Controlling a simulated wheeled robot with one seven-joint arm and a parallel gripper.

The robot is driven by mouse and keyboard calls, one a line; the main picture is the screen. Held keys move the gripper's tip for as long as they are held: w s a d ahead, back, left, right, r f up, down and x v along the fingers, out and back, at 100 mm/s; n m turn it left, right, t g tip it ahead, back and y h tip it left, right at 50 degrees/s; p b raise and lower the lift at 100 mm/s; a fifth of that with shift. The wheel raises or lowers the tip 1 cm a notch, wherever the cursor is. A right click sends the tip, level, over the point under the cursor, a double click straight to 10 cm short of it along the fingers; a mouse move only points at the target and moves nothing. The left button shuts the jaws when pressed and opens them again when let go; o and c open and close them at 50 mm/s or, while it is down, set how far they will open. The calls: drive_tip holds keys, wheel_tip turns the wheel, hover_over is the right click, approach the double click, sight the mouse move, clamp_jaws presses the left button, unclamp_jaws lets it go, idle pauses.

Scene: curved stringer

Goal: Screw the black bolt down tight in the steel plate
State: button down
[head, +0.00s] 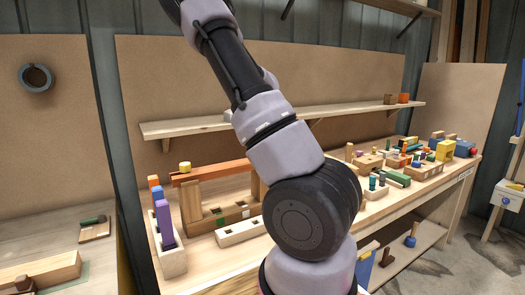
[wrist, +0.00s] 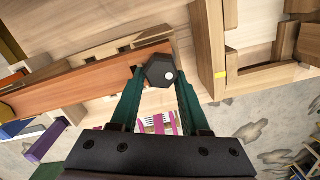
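The black bolt (wrist: 153,76) shows in the wrist view as a dark hexagonal head with a white spot on it. My gripper (wrist: 158,72) has green fingers, one on each side of the head, and they appear closed against it. The bolt's shank is hidden behind its head, so I cannot tell whether it sits in a hole. I cannot make out the steel plate in either view. In the head view my arm hides the gripper and the bolt.
A reddish-orange beam (head: 225,171) lies across wooden uprights on the workbench; it also shows in the wrist view (wrist: 85,85). A purple block (head: 165,224) stands in a tray at left. A shelf (head: 190,127) hangs behind my arm. Several blocks crowd the bench's right side.

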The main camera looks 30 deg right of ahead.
drive_tip(key=shift+c, duration=1.5)
unclamp_jaws()
drive_tip(key=shift+s+a+f+g, duration=0.15)
drive_tip(key=shift+s+a+f, duration=0.1)
drive_tip(key=shift+f, duration=0.3)
drive_tip(key=shift+s+a+f+g, duration=0.15)
drive_tip(key=shift+a+f, duration=0.05)
drive_tip(key=shift+f, duration=0.35)
drive_tip(key=shift+w+d+r, duration=0.1)
drive_tip(key=shift+w+r, duration=0.05)
drive_tip(key=shift+r, duration=0.35)
wheel_tip(320, 180, up, 12)
drive_tip(key=shift+d, duration=0.25)
drive_tip(key=shift+r, duration=0.6)
drive_tip(key=shift+c, duration=0.3)
